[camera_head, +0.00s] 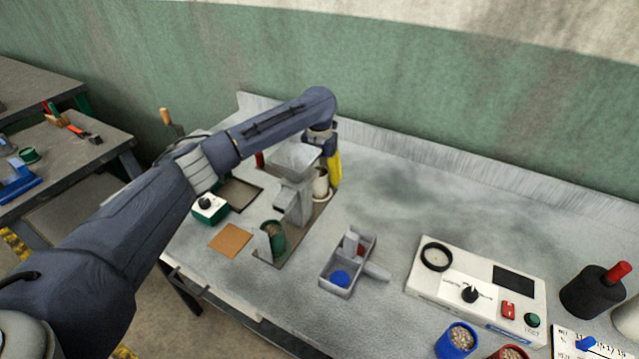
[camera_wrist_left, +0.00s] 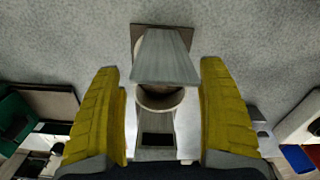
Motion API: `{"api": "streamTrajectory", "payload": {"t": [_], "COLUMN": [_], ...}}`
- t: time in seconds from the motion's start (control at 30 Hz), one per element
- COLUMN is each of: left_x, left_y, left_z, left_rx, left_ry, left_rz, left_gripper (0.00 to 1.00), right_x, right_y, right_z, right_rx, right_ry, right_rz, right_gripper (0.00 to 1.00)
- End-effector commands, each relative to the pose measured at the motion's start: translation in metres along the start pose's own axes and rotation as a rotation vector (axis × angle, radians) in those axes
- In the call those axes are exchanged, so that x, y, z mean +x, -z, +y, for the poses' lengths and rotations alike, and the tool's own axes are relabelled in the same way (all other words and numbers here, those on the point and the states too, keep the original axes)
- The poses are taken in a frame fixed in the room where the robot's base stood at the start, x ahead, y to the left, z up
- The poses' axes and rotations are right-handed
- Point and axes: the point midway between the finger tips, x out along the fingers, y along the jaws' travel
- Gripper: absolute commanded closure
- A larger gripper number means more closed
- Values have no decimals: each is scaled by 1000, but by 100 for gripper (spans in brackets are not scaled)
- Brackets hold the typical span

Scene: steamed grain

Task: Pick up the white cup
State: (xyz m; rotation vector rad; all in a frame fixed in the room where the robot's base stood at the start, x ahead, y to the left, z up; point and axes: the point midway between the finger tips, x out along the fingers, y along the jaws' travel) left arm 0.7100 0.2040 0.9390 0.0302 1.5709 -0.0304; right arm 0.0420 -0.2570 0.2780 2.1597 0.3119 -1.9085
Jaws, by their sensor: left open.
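A white cup (camera_head: 320,184) stands behind the grey machine (camera_head: 297,190) on the bench, partly hidden by the machine and my gripper. In the left wrist view a pale round-rimmed vessel with a brownish inside (camera_wrist_left: 150,103) shows between my fingers, partly covered by a grey tapered part (camera_wrist_left: 165,60); it looks like this cup. My left gripper (camera_head: 333,170) points down beside the cup with its yellow fingers. In the left wrist view the gripper (camera_wrist_left: 160,75) is open, with gaps on both sides of the vessel. My right gripper is not in view.
A green cup (camera_head: 273,236) stands in front of the machine. A grey divided tray (camera_head: 338,281) and a white control box (camera_head: 477,288) lie to the right. A dark bottle (camera_head: 590,293) and another whitish cup (camera_head: 628,318) are at the right edge. The back right bench is clear.

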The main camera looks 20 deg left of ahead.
Motion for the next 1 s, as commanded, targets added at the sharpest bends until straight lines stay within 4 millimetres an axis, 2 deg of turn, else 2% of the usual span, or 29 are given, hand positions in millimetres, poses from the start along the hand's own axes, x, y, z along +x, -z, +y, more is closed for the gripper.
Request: {"api": "streamTrajectory", "payload": {"t": [0.33,0.9,1.0], "left_x": [4,4,3], "left_y": [0,0,0], "left_z": [0,0,0], "left_rx": [1,0,0], "left_ry": [0,0,0], "left_rz": [0,0,-1], "left_gripper": [24,90,97], "right_x": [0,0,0], "right_y": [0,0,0], "right_z": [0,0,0], "right_rx": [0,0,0], "right_ry": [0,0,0], "right_rz": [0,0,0], "right_gripper": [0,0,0]}}
